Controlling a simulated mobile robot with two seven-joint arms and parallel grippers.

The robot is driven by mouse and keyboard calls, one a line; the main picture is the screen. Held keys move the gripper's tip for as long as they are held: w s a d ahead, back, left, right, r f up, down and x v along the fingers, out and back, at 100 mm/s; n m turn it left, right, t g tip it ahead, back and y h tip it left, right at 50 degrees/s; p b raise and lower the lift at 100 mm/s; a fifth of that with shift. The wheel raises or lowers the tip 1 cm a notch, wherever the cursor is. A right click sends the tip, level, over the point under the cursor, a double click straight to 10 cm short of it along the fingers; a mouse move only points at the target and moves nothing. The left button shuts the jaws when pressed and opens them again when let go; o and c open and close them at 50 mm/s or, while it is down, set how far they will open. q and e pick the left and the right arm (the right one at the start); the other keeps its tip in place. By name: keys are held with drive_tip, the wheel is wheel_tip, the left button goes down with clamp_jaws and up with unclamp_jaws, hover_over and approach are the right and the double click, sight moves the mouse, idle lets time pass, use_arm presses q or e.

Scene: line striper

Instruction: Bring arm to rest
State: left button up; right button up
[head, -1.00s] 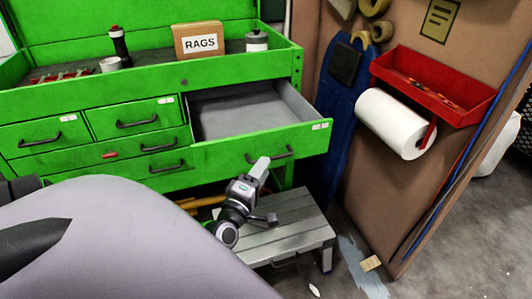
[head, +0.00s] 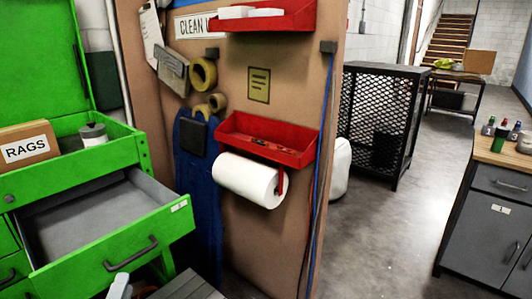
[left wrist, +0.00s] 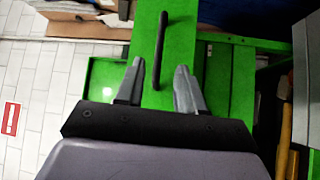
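My left gripper (left wrist: 158,72) is open in the left wrist view, its two grey fingers apart. The dark bar handle (left wrist: 161,48) of a green drawer front shows between and past the fingertips; I cannot tell if they touch it. In the head view only a grey tip of my left gripper (head: 120,287) shows at the bottom edge, below the handle (head: 131,254) of the open green drawer (head: 110,235). The drawer's grey inside looks empty. My right gripper is in neither view.
A brown panel (head: 270,60) carries a red tray (head: 262,142) and a paper roll (head: 246,180). A RAGS box (head: 26,147) sits on the green chest. A grey step (head: 188,287) is below the drawer. A mesh cage (head: 378,125) and workbench (head: 492,190) stand right; concrete floor between is clear.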

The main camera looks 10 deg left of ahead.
use_arm(q)
drive_tip(key=s+d+f+m+g+h, duration=0.4)
drive_tip(key=s+d+f+m, duration=0.2)
drive_tip(key=d+m, duration=0.3)
drive_tip(key=s+d+f+m+g+h, duration=0.3)
drive_tip(key=s+d+f+m, duration=0.3)
drive_tip(key=d+f+m, duration=0.3)
drive_tip(key=m+g, duration=0.1)
drive_tip(key=m, duration=0.3)
drive_tip(key=shift+s+d+h+p, duration=0.25)
drive_tip(key=shift+h+p, duration=0.1)
drive_tip(key=shift+h, duration=0.05)
